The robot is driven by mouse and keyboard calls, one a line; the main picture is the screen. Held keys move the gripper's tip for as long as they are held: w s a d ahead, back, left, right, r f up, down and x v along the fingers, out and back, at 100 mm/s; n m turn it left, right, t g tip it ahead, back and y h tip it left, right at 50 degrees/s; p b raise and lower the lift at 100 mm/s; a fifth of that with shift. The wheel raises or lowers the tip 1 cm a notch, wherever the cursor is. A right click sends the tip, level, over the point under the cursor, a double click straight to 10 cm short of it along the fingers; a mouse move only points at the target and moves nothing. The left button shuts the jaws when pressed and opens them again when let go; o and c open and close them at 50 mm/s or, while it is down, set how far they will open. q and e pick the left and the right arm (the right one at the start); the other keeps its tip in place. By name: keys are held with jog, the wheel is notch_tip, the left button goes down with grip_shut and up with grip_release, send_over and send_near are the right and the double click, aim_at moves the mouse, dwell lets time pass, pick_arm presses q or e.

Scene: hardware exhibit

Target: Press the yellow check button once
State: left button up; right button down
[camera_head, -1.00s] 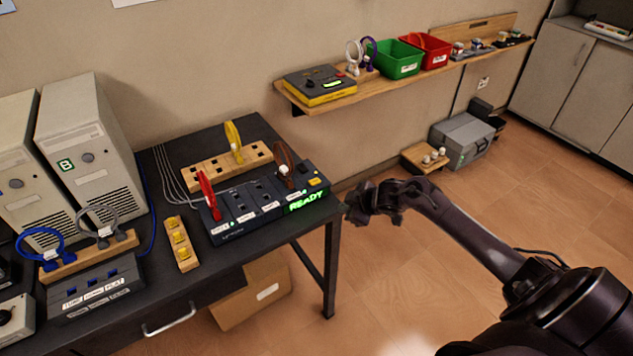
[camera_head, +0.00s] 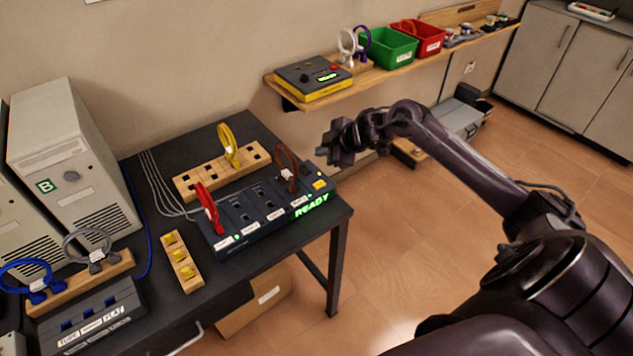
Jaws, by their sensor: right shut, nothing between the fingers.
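The yellow check button (camera_head: 319,184) is a small yellow block on the right end of the dark switch panel (camera_head: 238,240). The panel lies on the black table, and its front display glows green with "READY". A red cable plug and a brown cable plug stand in the panel. My right gripper (camera_head: 333,154) is shut and empty, in the air above and slightly right of the button, apart from it. My left gripper is not in view.
A wooden block with a yellow cable (camera_head: 229,155) stands behind the panel. A strip with yellow pieces (camera_head: 181,262) lies to its left. A wall shelf (camera_head: 377,76) holding a yellow-black device and bins is behind my gripper. Computer towers stand at left.

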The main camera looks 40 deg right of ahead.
jog(key=b, duration=0.7)
send_over(323, 186)
notch_tip(323, 186, down, 7)
jog(key=shift+f, duration=0.15)
jog(key=shift+f+b, duration=0.5)
jog(key=shift+f, duration=0.25)
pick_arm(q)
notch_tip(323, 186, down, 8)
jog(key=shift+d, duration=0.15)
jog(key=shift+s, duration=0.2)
pick_arm(e)
jog(key=shift+f, duration=0.2)
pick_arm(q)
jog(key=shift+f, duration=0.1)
pick_arm(e)
jog(key=shift+f, duration=0.25)
